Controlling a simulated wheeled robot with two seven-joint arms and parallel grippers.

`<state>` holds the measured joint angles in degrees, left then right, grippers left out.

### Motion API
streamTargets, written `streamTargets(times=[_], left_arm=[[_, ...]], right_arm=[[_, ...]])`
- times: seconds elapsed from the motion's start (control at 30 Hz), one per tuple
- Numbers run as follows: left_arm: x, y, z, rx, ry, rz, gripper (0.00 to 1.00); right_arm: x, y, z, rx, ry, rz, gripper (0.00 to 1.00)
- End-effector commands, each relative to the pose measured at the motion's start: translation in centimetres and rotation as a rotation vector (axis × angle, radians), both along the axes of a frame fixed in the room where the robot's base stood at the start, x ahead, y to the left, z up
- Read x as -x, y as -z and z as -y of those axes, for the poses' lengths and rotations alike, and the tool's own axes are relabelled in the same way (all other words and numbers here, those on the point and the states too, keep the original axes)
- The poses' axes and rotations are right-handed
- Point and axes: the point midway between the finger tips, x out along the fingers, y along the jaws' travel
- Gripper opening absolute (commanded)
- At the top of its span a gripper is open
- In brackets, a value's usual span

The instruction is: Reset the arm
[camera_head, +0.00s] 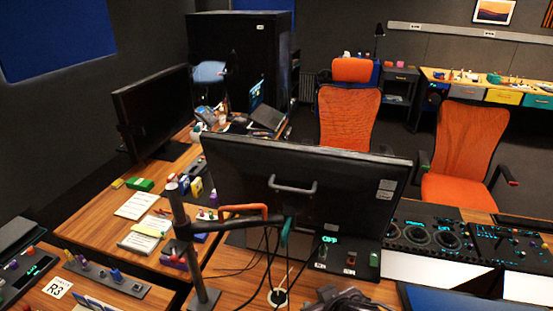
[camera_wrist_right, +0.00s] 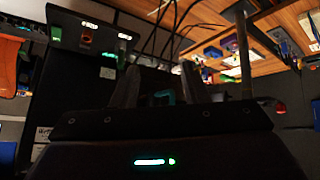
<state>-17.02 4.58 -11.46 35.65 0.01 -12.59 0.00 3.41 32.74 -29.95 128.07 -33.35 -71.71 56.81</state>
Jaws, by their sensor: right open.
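A dark monitor arm (camera_head: 236,222) reaches right from an upright post (camera_head: 187,245) behind a large black monitor (camera_head: 300,185). An orange handle (camera_head: 250,209) sits on it, and a teal piece (camera_head: 285,231) is at its right end. My right gripper (camera_head: 338,292) is at the bottom of the head view, below and right of the teal piece, partly cut off by the frame. In the right wrist view my right gripper (camera_wrist_right: 158,84) has its fingers apart, with a teal part (camera_wrist_right: 162,97) seen between them; I cannot tell whether they touch. My left gripper is out of view.
Loose cables hang below the monitor arm. A control strip with an orange-red switch (camera_head: 350,261) stands to the right. A trackball panel (camera_head: 430,236) lies further right. Another monitor (camera_head: 152,112) stands on the wooden desk (camera_head: 92,220) at left. Orange chairs (camera_head: 348,118) stand beyond.

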Motion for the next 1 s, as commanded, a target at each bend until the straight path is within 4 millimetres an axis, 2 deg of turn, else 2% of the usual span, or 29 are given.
streamTargets(times=[0.13,0.4,0.67,0.87,1.0], left_arm=[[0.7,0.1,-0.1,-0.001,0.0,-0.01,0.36],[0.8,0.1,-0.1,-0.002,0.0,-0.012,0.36],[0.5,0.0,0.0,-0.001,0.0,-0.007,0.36],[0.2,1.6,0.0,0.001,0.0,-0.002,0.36],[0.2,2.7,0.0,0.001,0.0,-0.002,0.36]], right_arm=[[2.3,-0.1,0.9,-0.016,0.055,-0.06,0.41],[7.2,1.5,5.9,0.01,0.153,-0.239,0.41],[12.5,3.3,10.0,0.022,0.21,-0.415,0.41],[11.3,10.1,9.9,0.033,0.202,-0.437,0.41],[10.8,15.6,9.7,0.035,0.2,-0.452,0.41]])
